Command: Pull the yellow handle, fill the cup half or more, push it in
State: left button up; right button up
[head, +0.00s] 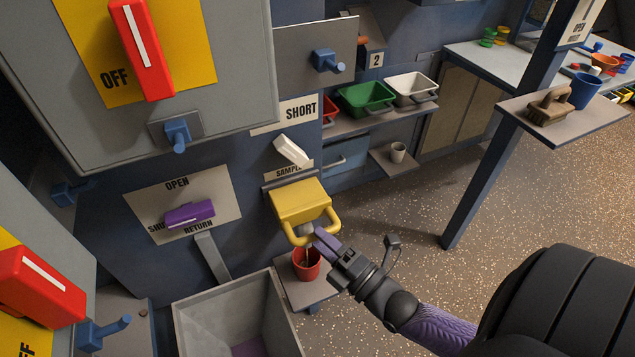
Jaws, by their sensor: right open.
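The yellow sampler (299,201) with its looped yellow handle (331,219) sticks out from the blue panel, under a partly hidden sign reading SAMPLE. A red cup (306,267) stands upright on a small grey shelf (291,290) directly below the handle. A thin pale streak shows between the handle and the cup; I cannot tell what it is, nor how full the cup is. My right gripper (322,240), with purple fingers, is open at the front lower edge of the handle, close to the cup rim. I cannot tell whether it touches the handle. My left gripper is out of view.
A grey bin (195,320) stands left of the cup shelf. A purple lever (189,214) is on the OPEN plate, and a white lever (291,151) is above the sampler. Green (367,98) and white (411,88) trays sit behind. The speckled floor to the right is open.

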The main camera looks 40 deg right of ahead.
jog(key=v, duration=0.8)
jog(key=shift+p, duration=0.4)
jog(key=shift+s+d+f, duration=0.1)
jog(key=s+f+m+g+h, duration=0.1)
jog(key=s+f+m+g, duration=0.5)
jog(key=f, duration=0.5)
jog(key=s+f+m+g+h, duration=0.2)
jog(key=s+f+m+g, duration=0.35)
jog(key=f, duration=0.55)
jog(key=s+a+f+m+g, duration=0.1)
jog(key=s+f+m+g, duration=0.1)
jog(key=s, duration=0.5)
jog(key=s+a+f+m+g, duration=0.2)
jog(key=s+f+m+g, duration=0.1)
jog(key=s+g, duration=0.3)
jog(key=shift+s+f+m+g+h, duration=0.2)
jog(key=shift+s+m+g+h, duration=0.2)
jog(key=shift+s+m, duration=0.45)
jog(key=shift+s, duration=0.15)
